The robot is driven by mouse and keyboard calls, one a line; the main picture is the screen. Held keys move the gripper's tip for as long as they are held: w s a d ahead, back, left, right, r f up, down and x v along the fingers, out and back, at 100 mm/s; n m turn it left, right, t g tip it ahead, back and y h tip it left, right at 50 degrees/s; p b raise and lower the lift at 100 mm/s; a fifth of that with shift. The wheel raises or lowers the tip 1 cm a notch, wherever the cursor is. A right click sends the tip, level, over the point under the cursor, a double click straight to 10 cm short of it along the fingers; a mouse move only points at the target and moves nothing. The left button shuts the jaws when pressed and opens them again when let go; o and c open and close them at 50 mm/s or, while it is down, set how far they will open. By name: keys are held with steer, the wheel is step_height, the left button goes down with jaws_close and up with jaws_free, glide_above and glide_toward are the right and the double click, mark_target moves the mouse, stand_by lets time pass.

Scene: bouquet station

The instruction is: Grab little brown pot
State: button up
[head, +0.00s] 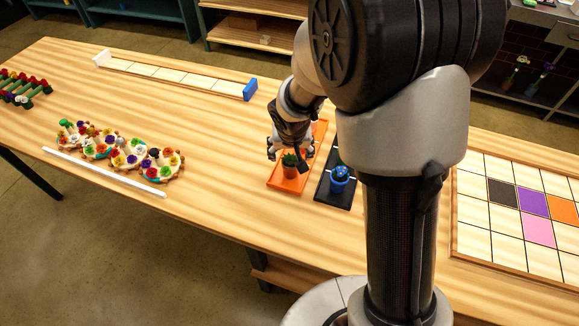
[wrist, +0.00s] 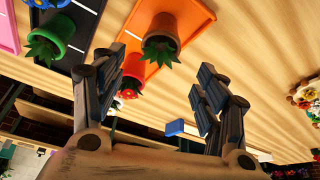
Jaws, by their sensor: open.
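The little brown pot (head: 290,171) with a green plant stands upright near the front of the orange tray (head: 287,187) in the head view. In the wrist view the brown pot (wrist: 163,27) is at the top middle, past my fingertips. My gripper (head: 290,153) is close above and behind the pot in the head view. In the wrist view my gripper (wrist: 155,72) has its fingers spread wide with nothing between them held. Whether a finger touches the plant is hard to tell.
A red pot (wrist: 133,66) stands on the orange tray near the left finger. A dark tray (head: 335,197) with a blue pot (head: 339,175) lies just right. A green pot (wrist: 52,32) is also there. Flower rings (head: 125,155) and a white strip (head: 100,171) lie left; bare table separates them.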

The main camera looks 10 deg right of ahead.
mark_target(290, 155)
steer(key=b+x, duration=0.2)
steer(key=x, duration=0.3)
steer(key=shift+w+d+f, duration=0.1)
steer(key=shift+w+f, duration=0.05)
steer(key=shift+f, duration=0.2)
steer(key=shift+r, duration=0.1)
steer(key=shift+c, duration=0.6)
jaws_close()
